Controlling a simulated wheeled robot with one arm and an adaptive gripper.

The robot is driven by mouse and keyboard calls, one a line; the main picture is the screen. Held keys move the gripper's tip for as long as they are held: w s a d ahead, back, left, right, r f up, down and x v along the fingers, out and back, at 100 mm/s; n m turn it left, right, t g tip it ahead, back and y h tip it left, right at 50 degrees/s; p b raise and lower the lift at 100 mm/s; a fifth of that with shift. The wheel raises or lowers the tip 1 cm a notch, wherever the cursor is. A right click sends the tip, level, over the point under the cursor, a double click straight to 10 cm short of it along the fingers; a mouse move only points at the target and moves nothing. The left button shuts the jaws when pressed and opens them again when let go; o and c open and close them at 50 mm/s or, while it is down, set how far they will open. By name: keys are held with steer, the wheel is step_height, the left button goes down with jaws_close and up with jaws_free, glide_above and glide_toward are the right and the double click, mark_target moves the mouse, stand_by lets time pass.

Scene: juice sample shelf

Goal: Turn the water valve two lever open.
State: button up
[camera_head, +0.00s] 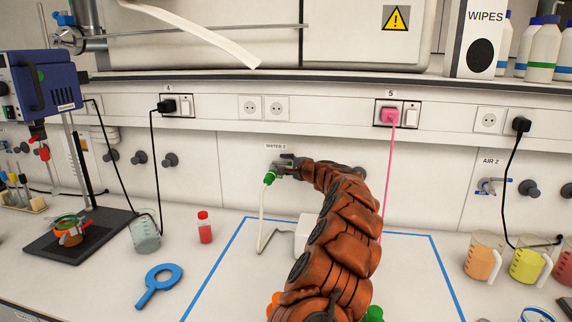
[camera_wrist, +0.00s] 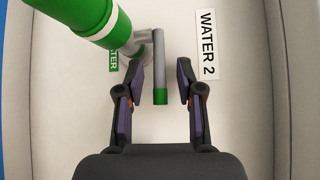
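The water valve two is on the back wall by the "WATER 2" label (camera_head: 275,147); the label also shows in the wrist view (camera_wrist: 208,45). In the head view its green fitting (camera_head: 269,178) shows with a pale hose hanging from it. In the wrist view the grey lever with a green tip (camera_wrist: 160,95) points down the picture, between my fingers. My gripper (camera_wrist: 161,74) is open around the lever, with a gap visible on each side. A large green and white hose fitting (camera_wrist: 95,20) is at upper left. In the head view my arm mostly hides the lever.
A white box (camera_head: 307,236) stands on the bench behind my arm. Beakers with orange (camera_head: 481,258) and yellow (camera_head: 526,265) liquid stand right. The "AIR 2" valve (camera_head: 491,186) is further right.

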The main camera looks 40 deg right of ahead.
jaws_close()
stand_by(0.7)
